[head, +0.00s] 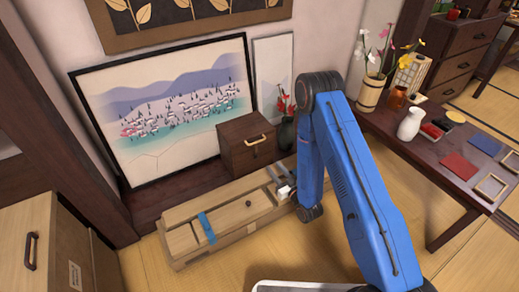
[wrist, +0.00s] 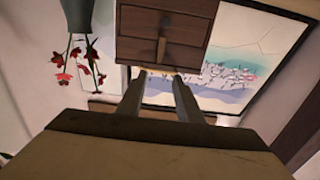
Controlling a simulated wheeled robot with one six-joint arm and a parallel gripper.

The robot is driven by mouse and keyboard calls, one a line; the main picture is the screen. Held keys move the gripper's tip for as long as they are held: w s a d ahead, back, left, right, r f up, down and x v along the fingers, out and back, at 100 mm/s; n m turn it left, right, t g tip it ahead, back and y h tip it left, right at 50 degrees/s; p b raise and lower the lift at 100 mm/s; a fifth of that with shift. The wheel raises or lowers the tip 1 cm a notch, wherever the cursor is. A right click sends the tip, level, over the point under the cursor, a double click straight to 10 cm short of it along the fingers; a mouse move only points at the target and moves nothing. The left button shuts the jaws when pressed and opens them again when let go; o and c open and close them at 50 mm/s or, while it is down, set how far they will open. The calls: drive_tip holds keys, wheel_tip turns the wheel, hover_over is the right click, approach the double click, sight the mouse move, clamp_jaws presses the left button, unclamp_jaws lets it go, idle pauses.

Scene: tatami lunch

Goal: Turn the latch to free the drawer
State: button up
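A small dark brown drawer box (head: 245,150) stands in front of the picture by the wall. A pale brass fitting (head: 257,141) shows on its front; I cannot tell whether it is the latch or a handle. The wrist view is upside down and shows the drawer box (wrist: 140,20) ahead, with a small upright fitting (wrist: 161,48) at its middle. My gripper (head: 285,191) is in front of the box, over the right part of the long wooden case. In the wrist view its two grey fingers (wrist: 159,80) stand apart with nothing between them. They look clear of the fitting.
The long wooden case (head: 240,225) with a blue band (head: 207,228) lies before the box. A dark vase with red flowers (head: 287,130) stands close right of the box. Tatami is free in front.

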sight(256, 145)
drive_tip(key=x, duration=1.6)
drive_tip(key=shift+a, duration=0.1)
drive_tip(key=shift+c, duration=0.6)
clamp_jaws()
